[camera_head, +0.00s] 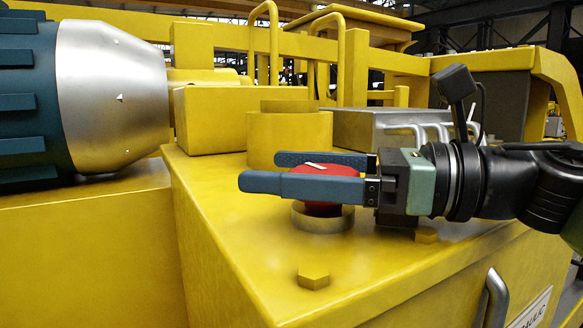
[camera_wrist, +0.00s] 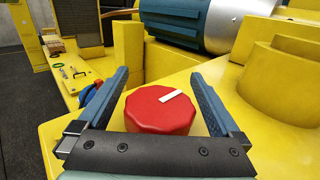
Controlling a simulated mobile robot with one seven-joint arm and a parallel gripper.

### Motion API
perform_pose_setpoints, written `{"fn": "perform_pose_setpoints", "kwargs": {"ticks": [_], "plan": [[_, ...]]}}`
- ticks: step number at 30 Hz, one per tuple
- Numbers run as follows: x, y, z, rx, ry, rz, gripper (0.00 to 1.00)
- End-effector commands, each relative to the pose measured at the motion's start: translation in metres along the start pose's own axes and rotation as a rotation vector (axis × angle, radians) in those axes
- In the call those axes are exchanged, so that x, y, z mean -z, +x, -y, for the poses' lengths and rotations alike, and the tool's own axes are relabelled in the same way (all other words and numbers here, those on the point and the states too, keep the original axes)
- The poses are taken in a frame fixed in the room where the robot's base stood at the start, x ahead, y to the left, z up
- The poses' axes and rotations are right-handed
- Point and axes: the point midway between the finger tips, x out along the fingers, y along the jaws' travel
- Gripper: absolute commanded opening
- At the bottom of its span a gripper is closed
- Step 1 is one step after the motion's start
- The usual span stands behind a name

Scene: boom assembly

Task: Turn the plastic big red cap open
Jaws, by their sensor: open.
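The big red cap (camera_wrist: 160,109) is a many-sided red knob with a white mark on its top. In the head view the red cap (camera_head: 322,175) sits on a round metal collar (camera_head: 322,217) on the yellow machine top. My gripper (camera_head: 262,172) reaches in from the right, level with the cap. Its two blue fingers are open, one on each side of the cap. The near finger hides part of the cap in the head view.
A raised yellow cylinder (camera_head: 288,138) stands just behind the cap. A large blue and silver drum (camera_head: 110,95) is at the left. Yellow bolt heads (camera_head: 313,277) stick up near the front. A grey box with pipes (camera_head: 385,128) stands behind my gripper.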

Motion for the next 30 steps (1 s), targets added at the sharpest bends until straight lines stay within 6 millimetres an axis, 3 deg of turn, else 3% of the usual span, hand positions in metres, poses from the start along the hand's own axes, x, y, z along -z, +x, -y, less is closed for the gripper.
{"fn": "perform_pose_setpoints", "kwargs": {"ticks": [7,11,24,30], "plan": [[0.000,-0.002,0.001,0.003,-0.001,0.001,1.00],[0.003,-0.014,0.001,0.005,0.000,0.002,1.00],[0.003,-0.104,0.001,0.003,-0.001,0.002,1.00],[0.001,-0.124,0.000,0.000,0.000,0.000,1.00]]}}
